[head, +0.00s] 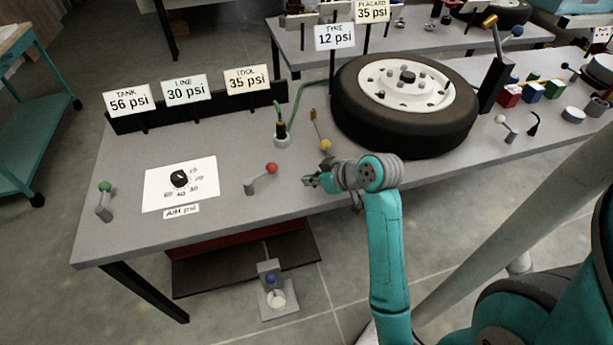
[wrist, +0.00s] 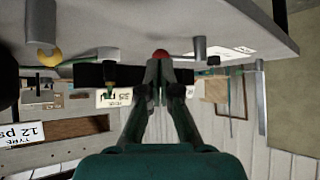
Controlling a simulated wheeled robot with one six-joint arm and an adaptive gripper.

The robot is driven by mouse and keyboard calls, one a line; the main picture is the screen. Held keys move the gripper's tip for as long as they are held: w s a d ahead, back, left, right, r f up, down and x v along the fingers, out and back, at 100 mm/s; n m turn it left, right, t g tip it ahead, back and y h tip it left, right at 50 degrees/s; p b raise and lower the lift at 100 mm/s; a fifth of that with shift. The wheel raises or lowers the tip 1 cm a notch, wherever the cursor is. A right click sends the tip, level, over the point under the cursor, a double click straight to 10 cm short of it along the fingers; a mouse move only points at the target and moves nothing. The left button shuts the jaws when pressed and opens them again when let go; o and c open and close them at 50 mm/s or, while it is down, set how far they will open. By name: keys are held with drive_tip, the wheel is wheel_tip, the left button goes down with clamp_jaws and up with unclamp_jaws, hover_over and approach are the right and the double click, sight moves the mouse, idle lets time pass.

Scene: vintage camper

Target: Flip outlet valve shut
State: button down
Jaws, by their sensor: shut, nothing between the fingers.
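A lever with a red ball knob (head: 271,168) stands on the grey bench, right of the dial card; its arm slants up from a grey post. A lever with a green knob (head: 105,187) stands at the bench's left end, and one with a yellow knob (head: 325,145) beside the tyre. No label shows which is the outlet valve. My gripper (head: 309,181) is shut and empty, a little right of the red knob, pointing at it. In the wrist view, upside down, the red knob (wrist: 161,54) shows just beyond my fingertips (wrist: 157,66); contact cannot be told.
A wheel with tyre (head: 350,120) lies on the bench right of my gripper. A dial card (head: 180,183) lies left of the red lever. A black connector with a green hose (head: 281,132) stands behind.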

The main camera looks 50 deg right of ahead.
drive_tip(key=x, duration=0.8)
drive_tip(key=shift+w+r, duration=0.2)
drive_tip(key=shift+w, duration=0.4)
drive_tip(key=shift+w+r, duration=0.15)
drive_tip(key=shift+w, duration=0.45)
drive_tip(key=shift+w+a+r, duration=0.1)
drive_tip(key=shift+w, duration=0.55)
drive_tip(key=shift+w, duration=0.1)
